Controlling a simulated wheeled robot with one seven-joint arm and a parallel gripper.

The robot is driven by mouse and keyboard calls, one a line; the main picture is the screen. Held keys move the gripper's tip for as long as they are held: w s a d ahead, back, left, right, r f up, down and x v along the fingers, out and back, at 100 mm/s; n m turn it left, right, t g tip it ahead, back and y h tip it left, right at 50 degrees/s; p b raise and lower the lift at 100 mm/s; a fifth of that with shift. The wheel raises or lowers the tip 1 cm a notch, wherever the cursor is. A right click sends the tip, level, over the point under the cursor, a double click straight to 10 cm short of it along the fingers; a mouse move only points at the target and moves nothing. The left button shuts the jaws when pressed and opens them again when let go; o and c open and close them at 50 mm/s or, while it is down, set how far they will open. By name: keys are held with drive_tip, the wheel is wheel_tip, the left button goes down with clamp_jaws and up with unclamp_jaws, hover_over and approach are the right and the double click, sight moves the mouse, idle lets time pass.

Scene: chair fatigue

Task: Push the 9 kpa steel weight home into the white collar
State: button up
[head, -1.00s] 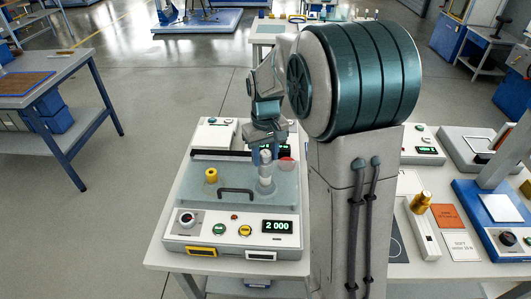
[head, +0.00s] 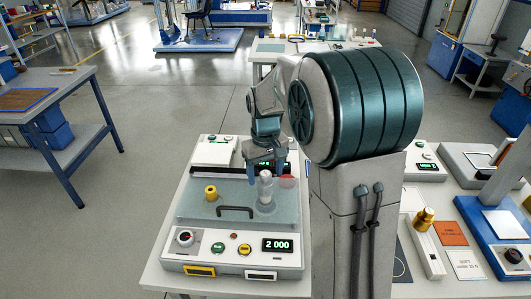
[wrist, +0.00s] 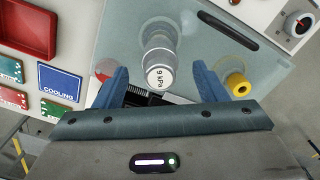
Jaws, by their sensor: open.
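The 9 kPa steel weight (wrist: 160,58), a shiny cylinder with a white labelled end, stands on the machine's pale glassy plate. It also shows upright in the head view (head: 266,186). A pale ring, seemingly the white collar (wrist: 157,29), shows at its far end in the wrist view; I cannot tell how deep the weight sits in it. My gripper (wrist: 160,70) is open, with one blue finger on each side of the labelled end and clear gaps to it. In the head view my gripper (head: 266,164) is just behind and above the weight's top.
A yellow knob (head: 211,193) and a dark handle (head: 235,210) are on the plate near the weight. The front panel holds buttons, a dial and a display (head: 277,245) reading 2 000.

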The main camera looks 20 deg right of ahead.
wheel_tip(320, 180, up, 13)
drive_tip(key=shift+b, duration=0.4)
drive_tip(key=shift+f, duration=0.1)
drive_tip(key=s+f+m+t, duration=0.1)
drive_tip(key=s+f, duration=0.3)
drive_tip(key=s, duration=0.6)
drive_tip(key=s+f+m+t, duration=0.1)
drive_tip(key=s+f, duration=0.3)
drive_tip(key=s, duration=0.7)
drive_tip(key=shift+s+t, duration=0.15)
drive_tip(key=shift+t, duration=0.55)
idle(0.8)
